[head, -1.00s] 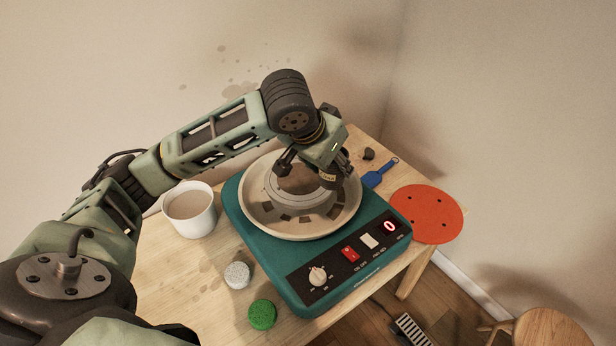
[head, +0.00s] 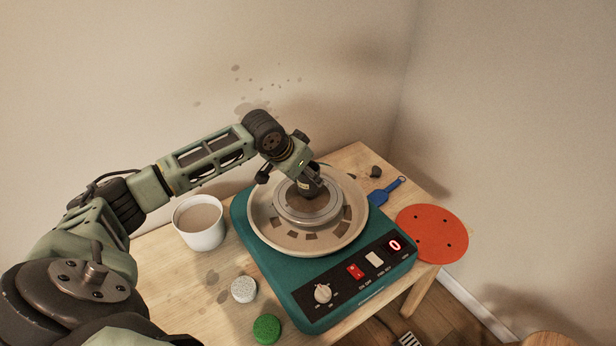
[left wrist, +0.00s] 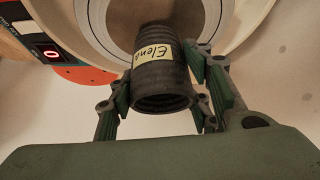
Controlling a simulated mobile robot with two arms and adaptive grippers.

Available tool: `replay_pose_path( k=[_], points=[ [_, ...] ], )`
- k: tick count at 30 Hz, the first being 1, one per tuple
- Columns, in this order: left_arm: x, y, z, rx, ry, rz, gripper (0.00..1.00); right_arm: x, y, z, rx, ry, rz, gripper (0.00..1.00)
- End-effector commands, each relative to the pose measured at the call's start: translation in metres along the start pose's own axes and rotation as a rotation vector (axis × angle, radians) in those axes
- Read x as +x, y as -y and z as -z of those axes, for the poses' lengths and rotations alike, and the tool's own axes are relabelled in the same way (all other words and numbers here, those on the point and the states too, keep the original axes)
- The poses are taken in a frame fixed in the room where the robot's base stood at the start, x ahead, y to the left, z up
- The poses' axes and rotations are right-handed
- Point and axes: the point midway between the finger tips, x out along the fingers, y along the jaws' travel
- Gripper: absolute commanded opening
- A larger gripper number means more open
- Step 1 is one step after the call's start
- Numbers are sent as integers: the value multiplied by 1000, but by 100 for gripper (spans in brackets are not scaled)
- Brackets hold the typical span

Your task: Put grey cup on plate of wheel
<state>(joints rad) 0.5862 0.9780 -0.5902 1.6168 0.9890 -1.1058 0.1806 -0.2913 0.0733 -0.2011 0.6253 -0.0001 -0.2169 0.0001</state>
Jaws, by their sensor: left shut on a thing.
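The grey cup (head: 310,183) is dark, ribbed and carries a yellow name label. It is over the middle of the wheel's round plate (head: 345,229). In the left wrist view the cup (left wrist: 165,85) has its open end toward the camera and its far end toward the plate (left wrist: 97,28). I cannot tell whether it touches the plate. My left gripper (head: 297,178) is shut on the cup, with fingers on both sides of it in the left wrist view (left wrist: 162,88). The right gripper is not in view.
The teal wheel base (head: 300,293) stands on a wooden table (head: 165,265). A white cup (head: 200,226) is left of it. A pale round piece (head: 243,289) and a green one (head: 266,329) lie in front. A blue tool (head: 385,191) and red disc (head: 432,234) lie right.

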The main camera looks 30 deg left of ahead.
Motion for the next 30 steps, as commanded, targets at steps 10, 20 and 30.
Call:
replay_pose_path(
  k=[10, 20, 30],
  points=[
    [15, 0, -9, -1, -3, 1, 12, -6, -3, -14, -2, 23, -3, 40],
    [18, 0, -11, -1, 0, 1, 57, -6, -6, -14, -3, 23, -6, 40],
    [18, 0, -11, -1, -1, 1, 65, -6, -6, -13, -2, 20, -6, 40]
  ],
)
